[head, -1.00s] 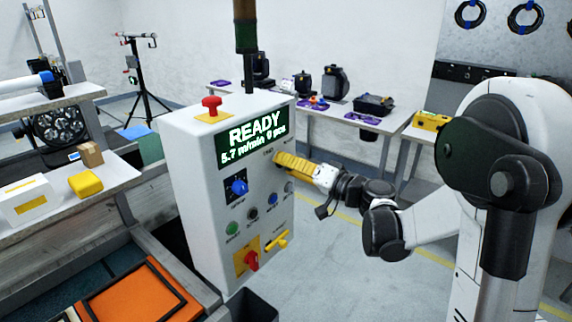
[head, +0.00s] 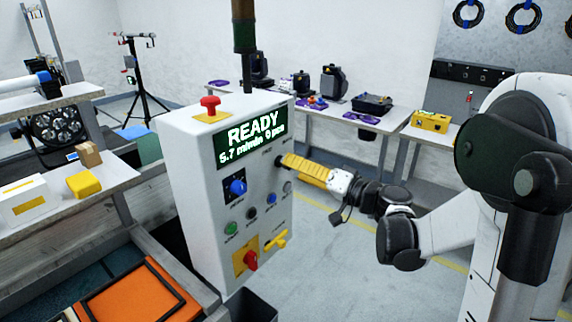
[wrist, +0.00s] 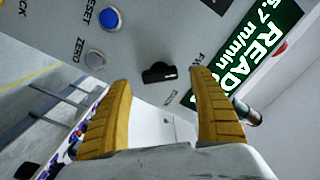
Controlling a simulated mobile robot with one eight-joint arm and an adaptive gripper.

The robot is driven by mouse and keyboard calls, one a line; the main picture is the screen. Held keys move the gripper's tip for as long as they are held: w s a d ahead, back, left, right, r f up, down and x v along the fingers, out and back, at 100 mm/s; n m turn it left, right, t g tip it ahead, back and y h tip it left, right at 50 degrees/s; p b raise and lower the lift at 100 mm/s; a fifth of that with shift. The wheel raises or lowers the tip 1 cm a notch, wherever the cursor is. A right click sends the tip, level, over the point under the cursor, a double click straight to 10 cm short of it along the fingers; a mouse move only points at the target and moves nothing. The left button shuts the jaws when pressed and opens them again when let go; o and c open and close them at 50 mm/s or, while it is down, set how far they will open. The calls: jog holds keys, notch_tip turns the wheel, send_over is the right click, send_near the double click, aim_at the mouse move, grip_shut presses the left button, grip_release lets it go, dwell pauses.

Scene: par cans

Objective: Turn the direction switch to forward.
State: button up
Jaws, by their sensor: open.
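The direction switch is a small black knob (wrist: 158,73) on the grey control panel, with a light mark near its right end in the wrist view. A label to its right is partly hidden by a finger. In the head view the knob (head: 279,161) shows at the panel's upper right, just left of my fingertips. My gripper (wrist: 163,82) is open, with yellow ribbed fingers on either side of the knob in the wrist view. I see no contact, and the gap in depth is hard to judge. The gripper also shows in the head view (head: 284,160).
The control box (head: 190,170) carries a READY display (head: 250,138), a red mushroom button (head: 211,105), a blue knob (head: 238,187), several push buttons and a red switch (head: 251,260). A table with equipment (head: 345,114) stands behind. The floor right of the box is clear.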

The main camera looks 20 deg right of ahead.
jog(key=v, duration=0.8)
jog(key=s+a+f+n+g+h, duration=0.1)
jog(key=s+a+f+g+h, duration=0.4)
jog(key=s+a, duration=0.4)
jog(key=s+d+f+n+g+h, duration=0.1)
jog(key=s+h, duration=0.4)
jog(key=s, duration=0.6)
jog(key=shift+d+f+n+g, duration=0.3)
jog(key=shift+d+f+g, duration=0.2)
jog(key=shift+f+g, duration=0.55)
jog(key=shift+s+f+t, duration=0.1)
jog(key=shift+f+t, duration=0.05)
jog(key=shift+t, duration=0.1)
